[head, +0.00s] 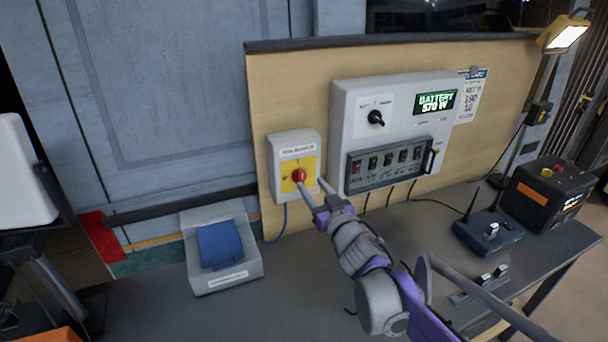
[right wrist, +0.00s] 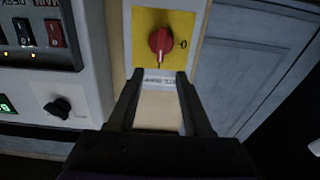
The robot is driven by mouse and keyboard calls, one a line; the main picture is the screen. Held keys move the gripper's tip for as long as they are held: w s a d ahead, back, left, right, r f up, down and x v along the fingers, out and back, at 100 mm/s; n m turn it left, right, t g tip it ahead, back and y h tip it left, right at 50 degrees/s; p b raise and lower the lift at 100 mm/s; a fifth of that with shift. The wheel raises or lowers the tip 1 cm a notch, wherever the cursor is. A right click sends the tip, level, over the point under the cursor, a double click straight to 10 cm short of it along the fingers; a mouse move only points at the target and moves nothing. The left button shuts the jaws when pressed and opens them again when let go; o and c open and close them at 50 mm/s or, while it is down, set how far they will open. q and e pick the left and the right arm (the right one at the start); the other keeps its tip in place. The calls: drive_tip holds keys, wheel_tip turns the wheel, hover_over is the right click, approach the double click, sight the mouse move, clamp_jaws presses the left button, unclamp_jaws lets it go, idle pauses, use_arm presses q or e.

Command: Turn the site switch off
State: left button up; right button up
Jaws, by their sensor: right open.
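The site switch is a light grey box (head: 283,152) with a yellow plate and a red rotary knob (head: 299,175), fixed to the wooden backboard. In the right wrist view the red knob (right wrist: 161,41) sits on its yellow plate (right wrist: 148,18), and its grip looks roughly upright in that picture. My right gripper (head: 312,186) is open, with its two fingers apart and pointing at the switch. In the right wrist view the fingertips (right wrist: 160,74) appear below the knob, with nothing between them. I cannot tell whether they touch the box. My left gripper is out of view.
Right of the switch is a grey power panel (head: 350,105) with a black knob, a "BATTERY 570 W" display and a row of rockers. A box with a blue flap (head: 220,245) stands on the bench below left. A radio-like unit (head: 488,232) and black-orange case (head: 543,195) stand right.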

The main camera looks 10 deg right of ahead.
sight(302, 173)
drive_tip(key=w, duration=0.3)
drive_tip(key=w+a, duration=0.1)
drive_tip(key=w, duration=0.2)
drive_tip(key=shift+a+p, duration=0.1)
drive_tip(key=shift+p, duration=0.2)
drive_tip(key=shift+c, duration=0.2)
clamp_jaws()
